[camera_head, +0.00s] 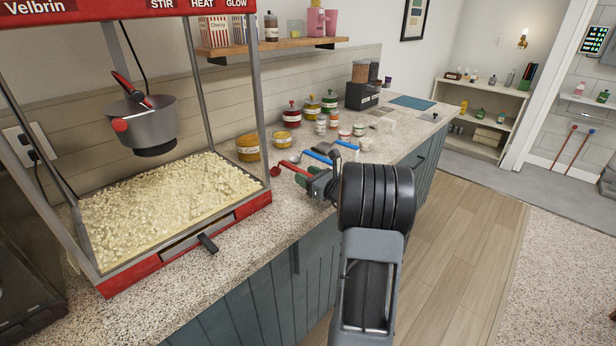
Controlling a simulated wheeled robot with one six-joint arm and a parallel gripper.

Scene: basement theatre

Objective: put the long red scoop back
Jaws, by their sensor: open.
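A red scoop (292,166) lies on the speckled counter to the right of the popcorn machine, among several coloured scoops or spoons. Its far end is partly hidden by my gripper, so I cannot judge its full length. My gripper (318,184) is open, low over the counter's front part, at the right ends of the red scoop and a green-handled one (304,180). I cannot tell whether it touches either. A blue-handled scoop (318,156) lies just behind, and another blue one (346,145) is farther right.
The red-framed popcorn machine (255,204) stands at left, with popcorn and a hanging kettle (146,126). Jars (291,117) and a dark appliance (363,94) stand behind the scoops. A wooden shelf (285,45) hangs above. The wooden floor (455,240) at right is clear.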

